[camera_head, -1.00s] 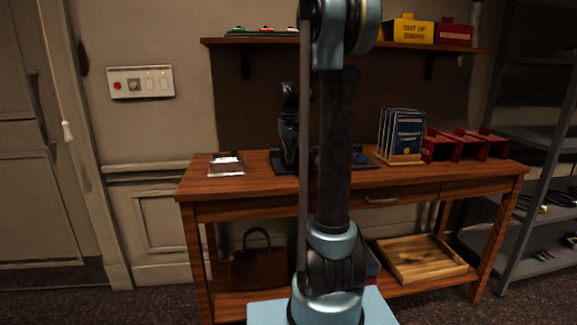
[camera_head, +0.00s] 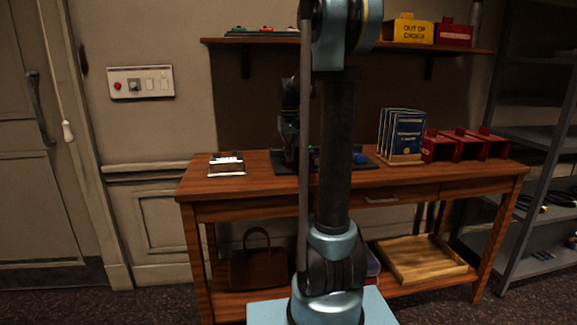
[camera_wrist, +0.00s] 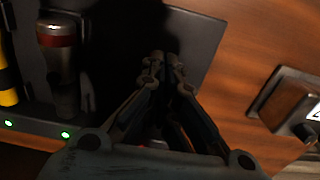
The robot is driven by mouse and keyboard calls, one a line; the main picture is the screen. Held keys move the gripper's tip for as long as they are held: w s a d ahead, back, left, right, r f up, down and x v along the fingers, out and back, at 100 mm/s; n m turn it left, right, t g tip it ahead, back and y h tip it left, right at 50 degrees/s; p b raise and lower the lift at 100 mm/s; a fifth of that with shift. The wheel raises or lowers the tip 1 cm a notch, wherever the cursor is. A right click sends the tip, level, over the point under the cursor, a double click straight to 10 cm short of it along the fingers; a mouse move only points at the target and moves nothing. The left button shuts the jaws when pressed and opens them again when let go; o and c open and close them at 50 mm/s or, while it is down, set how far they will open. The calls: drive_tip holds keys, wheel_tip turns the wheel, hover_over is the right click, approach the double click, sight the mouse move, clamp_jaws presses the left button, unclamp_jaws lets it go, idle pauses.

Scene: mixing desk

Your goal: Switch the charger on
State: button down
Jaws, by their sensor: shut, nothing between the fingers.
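The charger (camera_wrist: 195,35) appears to be the black flat unit on the desk in the wrist view. A silver-and-red cylinder (camera_wrist: 60,60) and a yellow-and-black one stand in its left part. Two small green lights (camera_wrist: 66,135) glow along its near edge. In the head view the charger (camera_head: 365,164) shows as a dark base, largely hidden behind my arm. My gripper (camera_wrist: 164,62) is shut and empty, over the dark right part of the charger in the wrist view. A switch is not clearly visible; shadow and my fingers cover that area.
Blue booklets (camera_head: 405,132) and red bins (camera_head: 465,145) stand to the right. A shelf (camera_head: 285,43) runs above. A wall switch panel (camera_head: 141,83) is at the left.

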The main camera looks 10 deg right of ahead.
sight(289, 164)
drive_tip(key=shift+r, duration=2.6)
drive_tip(key=shift+t, duration=0.3)
drive_tip(key=s, duration=0.3)
drive_tip(key=s+f, duration=0.1)
drive_tip(key=s, duration=0.6)
drive_tip(key=shift+s+f, duration=0.35)
drive_tip(key=shift+f, duration=0.05)
drive_tip(key=s+f, duration=0.9)
drive_tip(key=s, duration=0.3)
drive_tip(key=s+f+t, duration=0.1)
drive_tip(key=s+f, duration=0.7)
drive_tip(key=s, duration=0.4)
drive_tip(key=shift+f+t, duration=0.3)
drive_tip(key=shift+f, duration=0.05)
drive_tip(key=shift+d, duration=0.1)
